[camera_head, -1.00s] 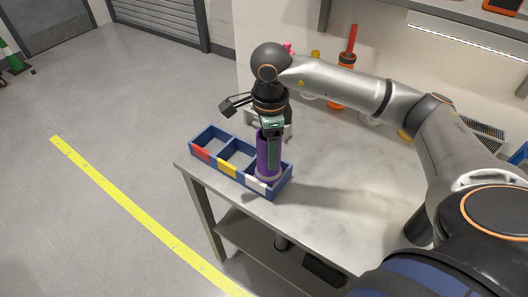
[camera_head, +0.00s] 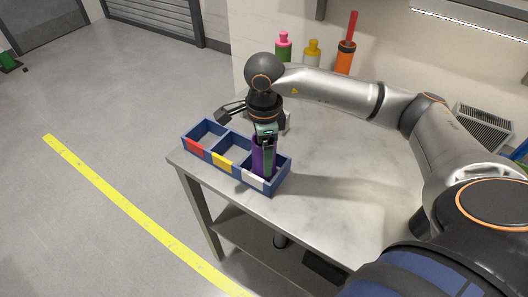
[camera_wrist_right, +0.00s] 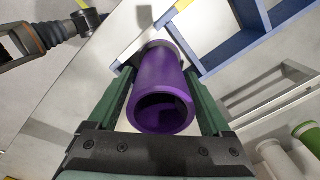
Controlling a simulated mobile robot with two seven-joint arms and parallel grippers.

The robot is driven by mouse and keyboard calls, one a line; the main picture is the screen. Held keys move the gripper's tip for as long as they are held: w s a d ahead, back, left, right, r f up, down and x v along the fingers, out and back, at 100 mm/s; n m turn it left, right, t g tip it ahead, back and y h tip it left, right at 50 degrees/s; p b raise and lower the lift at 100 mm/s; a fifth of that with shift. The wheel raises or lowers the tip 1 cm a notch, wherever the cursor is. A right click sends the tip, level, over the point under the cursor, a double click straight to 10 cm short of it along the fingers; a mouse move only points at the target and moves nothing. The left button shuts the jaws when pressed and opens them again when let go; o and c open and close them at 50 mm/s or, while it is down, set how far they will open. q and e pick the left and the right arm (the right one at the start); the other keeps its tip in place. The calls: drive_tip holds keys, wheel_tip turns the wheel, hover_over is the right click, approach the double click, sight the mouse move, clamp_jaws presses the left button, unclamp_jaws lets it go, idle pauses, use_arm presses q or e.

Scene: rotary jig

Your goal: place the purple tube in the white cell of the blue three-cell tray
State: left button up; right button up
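The purple tube (camera_head: 257,160) stands about upright in the white-labelled cell at the right end of the blue three-cell tray (camera_head: 233,177). Its lower end is hidden behind the tray's front wall and white label (camera_head: 254,181). My right gripper (camera_head: 266,168) comes down over the tube with its green fingers along the sides. In the right wrist view the tube (camera_wrist_right: 163,85), open mouth toward the camera, lies between both fingers (camera_wrist_right: 163,80), which look shut on it; any thin gap is hard to judge.
The red and yellow cells are empty. The tray sits along the table's (camera_head: 330,215) left edge. The table right of the tray is clear.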

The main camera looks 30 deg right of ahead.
drive_tip(key=shift+o, duration=0.8)
wheel_tip(320, 180, up, 12)
drive_tip(key=shift+r, duration=0.2)
